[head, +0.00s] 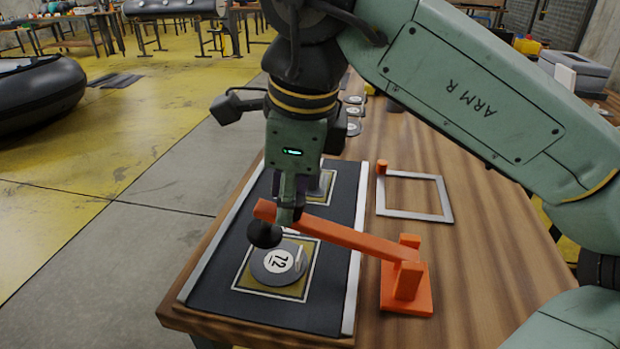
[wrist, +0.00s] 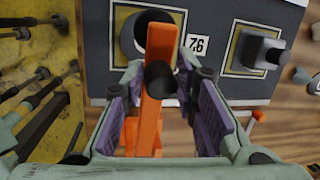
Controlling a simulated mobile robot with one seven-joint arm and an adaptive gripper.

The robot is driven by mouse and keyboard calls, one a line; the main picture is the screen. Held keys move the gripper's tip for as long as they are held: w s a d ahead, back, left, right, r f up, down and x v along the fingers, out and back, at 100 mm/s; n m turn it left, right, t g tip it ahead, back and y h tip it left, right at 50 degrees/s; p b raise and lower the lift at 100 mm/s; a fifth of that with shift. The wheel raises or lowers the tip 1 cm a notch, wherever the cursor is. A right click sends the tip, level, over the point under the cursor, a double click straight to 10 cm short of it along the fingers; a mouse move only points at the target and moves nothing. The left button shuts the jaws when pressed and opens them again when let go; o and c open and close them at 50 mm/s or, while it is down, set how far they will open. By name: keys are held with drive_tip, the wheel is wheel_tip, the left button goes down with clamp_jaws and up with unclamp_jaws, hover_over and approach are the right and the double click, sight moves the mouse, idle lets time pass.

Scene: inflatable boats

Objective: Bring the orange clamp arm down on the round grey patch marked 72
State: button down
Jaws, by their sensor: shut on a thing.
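The orange clamp arm (head: 340,234) reaches left from its orange base (head: 405,290) on the wooden bench. Its black round pad (head: 264,234) hangs under the free end and looks to be above the mat. My gripper (head: 288,208) is shut on the arm near that end, from above. The round grey patch marked 72 (head: 263,277) lies in a yellow square with a white border, in front of the pad in the head view. In the wrist view the orange arm (wrist: 155,90) runs between my fingers, and the black pad (wrist: 152,20) partly hides a grey disc. The exact gap below is unclear.
A second bordered square (head: 322,190) with a grey item lies behind on the black mat (head: 225,270). A light frame (head: 446,205) with an orange block lies on the bench to the right. Several round grey pieces stand farther back. The bench's left edge drops to the floor.

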drive_tip(key=shift+w+a+f+h, duration=0.2)
drive_tip(key=shift+a+f+h, duration=0.2)
drive_tip(key=shift+f, duration=0.25)
drive_tip(key=shift+w+a+f+h, duration=0.15)
drive_tip(key=shift+a+f+h, duration=0.15)
drive_tip(key=shift+f+h, duration=0.25)
drive_tip(key=c, duration=1.5)
unclamp_jaws()
drive_tip(key=shift+a+f, duration=0.1)
drive_tip(key=shift+o, duration=0.8)
drive_tip(key=shift+f, duration=0.1)
drive_tip(key=v, duration=0.7)
drive_tip(key=shift+r, duration=0.35)
